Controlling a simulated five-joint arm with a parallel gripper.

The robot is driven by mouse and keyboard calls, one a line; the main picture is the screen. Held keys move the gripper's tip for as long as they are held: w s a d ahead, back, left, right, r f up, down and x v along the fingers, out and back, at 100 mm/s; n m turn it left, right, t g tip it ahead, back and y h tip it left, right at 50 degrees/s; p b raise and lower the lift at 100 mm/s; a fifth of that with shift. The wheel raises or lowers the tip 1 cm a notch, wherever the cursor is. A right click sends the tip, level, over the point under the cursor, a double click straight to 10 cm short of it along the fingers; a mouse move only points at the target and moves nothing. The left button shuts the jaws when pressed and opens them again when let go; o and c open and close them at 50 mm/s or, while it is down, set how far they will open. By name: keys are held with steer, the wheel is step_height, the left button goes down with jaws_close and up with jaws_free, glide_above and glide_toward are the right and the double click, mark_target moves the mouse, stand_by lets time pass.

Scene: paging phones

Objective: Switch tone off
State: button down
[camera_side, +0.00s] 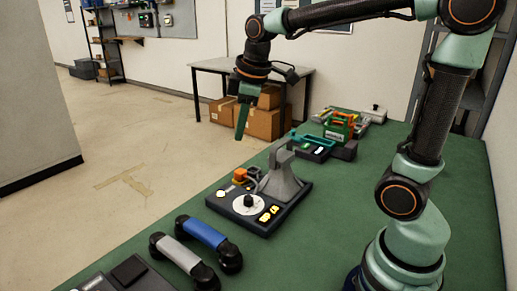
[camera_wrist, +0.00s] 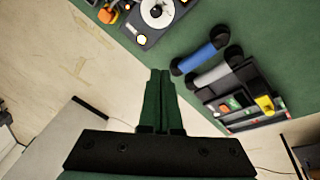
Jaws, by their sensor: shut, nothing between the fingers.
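My gripper (camera_side: 240,135) is shut and empty, pointing down in the air left of the table's far half. Its closed fingers show in the wrist view (camera_wrist: 160,75). A dark desk unit (camera_side: 236,214) with a white dial (camera_side: 249,205), yellow buttons (camera_side: 268,215), an orange part (camera_side: 240,175) and a grey cradle (camera_side: 284,180) stands on the table. The dial also shows at the top of the wrist view (camera_wrist: 157,12). Another dark panel unit (camera_side: 135,272) is cut off at the lower left; in the wrist view it carries red, green and yellow controls (camera_wrist: 264,104). I cannot tell which control is tone.
A blue handset (camera_side: 205,235) and a grey handset (camera_side: 180,254) lie between the two units. Several more devices, one with a green and orange frame (camera_side: 339,126), stand farther back on the green table (camera_side: 330,225). Cardboard boxes (camera_side: 260,124) sit on the floor beyond.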

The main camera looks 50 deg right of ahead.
steer(key=w+d+f+n+g, duration=0.2)
steer(key=w+f+n, duration=0.1)
steer(key=w+n, duration=0.25)
steer(key=n+g, duration=0.1)
steer(key=n, duration=0.4)
glide_above(221, 193)
step_height(221, 193, down, 6)
step_height(221, 193, down, 14)
stand_by(0.4)
